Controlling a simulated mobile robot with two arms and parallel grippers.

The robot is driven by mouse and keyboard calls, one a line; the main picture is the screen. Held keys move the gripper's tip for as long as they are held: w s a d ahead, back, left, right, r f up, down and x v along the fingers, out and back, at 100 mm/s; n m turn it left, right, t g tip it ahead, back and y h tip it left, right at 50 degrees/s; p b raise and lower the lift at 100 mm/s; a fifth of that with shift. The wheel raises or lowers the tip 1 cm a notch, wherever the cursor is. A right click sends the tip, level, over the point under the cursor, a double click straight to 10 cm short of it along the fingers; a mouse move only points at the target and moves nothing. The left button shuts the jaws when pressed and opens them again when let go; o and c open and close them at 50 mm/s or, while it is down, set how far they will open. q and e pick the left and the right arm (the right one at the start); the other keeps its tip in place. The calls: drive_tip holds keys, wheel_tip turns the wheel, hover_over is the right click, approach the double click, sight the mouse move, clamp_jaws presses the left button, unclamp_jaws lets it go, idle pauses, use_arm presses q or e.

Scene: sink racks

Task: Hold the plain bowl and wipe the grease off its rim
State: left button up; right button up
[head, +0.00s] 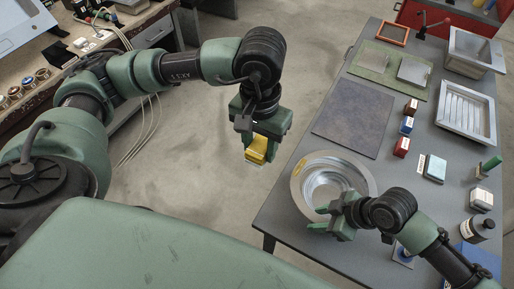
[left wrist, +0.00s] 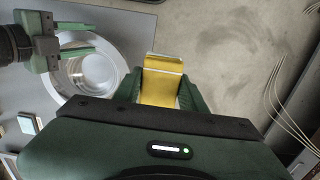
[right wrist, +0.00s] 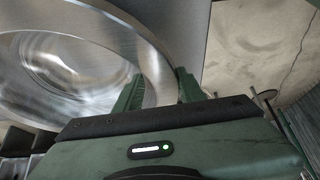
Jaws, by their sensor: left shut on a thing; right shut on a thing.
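The plain metal bowl (head: 332,180) sits near the left edge of the grey table. A faint yellowish patch shows on its left rim in the head view. My right gripper (head: 322,218) is shut on the bowl's near rim; in the right wrist view the rim of the bowl (right wrist: 60,60) passes between the fingers (right wrist: 158,92). My left gripper (head: 262,142) is shut on a yellow sponge (head: 257,150) with a pale edge, held off the table, left of and apart from the bowl. The sponge (left wrist: 160,86) and bowl (left wrist: 92,70) also show in the left wrist view.
A dark mat (head: 353,116) lies beyond the bowl. Small boxes (head: 402,147) stand right of it, with metal trays (head: 466,109) at the far right. A dark bottle (head: 477,229) stands near my right arm. Open floor lies left of the table.

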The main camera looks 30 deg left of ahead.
use_arm(q)
hover_over(306, 158)
drive_tip(key=s, duration=0.1)
wheel_tip(306, 158, down, 7)
drive_tip(key=shift+w+f, duration=0.2)
drive_tip(key=shift+f, duration=1.95)
drive_tip(key=shift+w+f, duration=0.15)
drive_tip(key=shift+f, duration=1.95)
drive_tip(key=shift+s+a+f, duration=0.1)
drive_tip(key=shift+s+a, duration=0.05)
drive_tip(key=shift+s, duration=1.7)
drive_tip(key=shift+s+a, duration=0.1)
drive_tip(key=shift+s, duration=1.75)
drive_tip(key=shift+w, duration=0.5)
use_arm(e)
drive_tip(key=shift+s, duration=0.1)
use_arm(q)
drive_tip(key=shift+w+d, duration=0.15)
drive_tip(key=shift+w, duration=1.5)
drive_tip(key=shift+w+d, duration=0.15)
drive_tip(key=shift+w, duration=1.5)
wheel_tip(306, 158, up, 8)
